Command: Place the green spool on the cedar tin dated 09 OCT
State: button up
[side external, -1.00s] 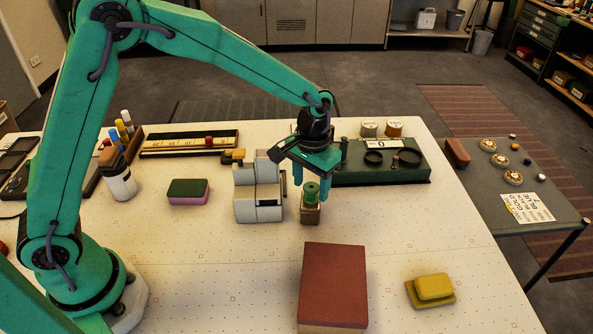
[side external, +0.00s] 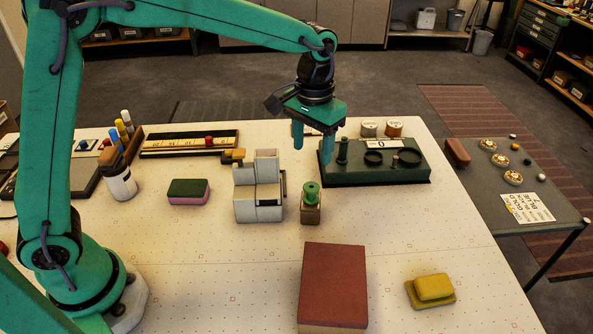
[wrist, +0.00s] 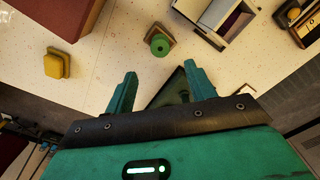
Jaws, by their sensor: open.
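The green spool (side external: 312,193) stands upright on top of a small brown block-like piece (side external: 311,215), right of the pale grey stepped block. No date can be read on that piece. In the wrist view the spool (wrist: 159,45) shows from above on the same brown piece (wrist: 166,33). My gripper (side external: 312,145) is open and empty, raised above and behind the spool, clear of it. The wrist view shows its fingers (wrist: 160,73) spread apart, with the spool beyond the tips.
The pale stepped block (side external: 258,196) stands close left of the spool. A dark green fixture with rings (side external: 400,174) is behind right, with two round lidded tins (side external: 369,130) past it. A red-brown box (side external: 333,278) and yellow block (side external: 432,288) lie in front.

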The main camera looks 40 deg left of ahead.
dwell(0.4)
jog(key=s+a+r+t, duration=0.3)
jog(key=s+a+r, duration=0.5)
jog(key=s+a, duration=0.15)
jog(key=s+a+t, duration=0.1)
jog(key=s+a, duration=0.1)
jog(key=s, duration=0.4)
jog(key=s+a+f+t, duration=0.1)
jog(key=s+a, duration=0.2)
jog(key=s, duration=0.3)
jog(key=shift+s+f+t, duration=0.25)
jog(key=shift+s+t, duration=0.05)
jog(key=shift+s, duration=0.1)
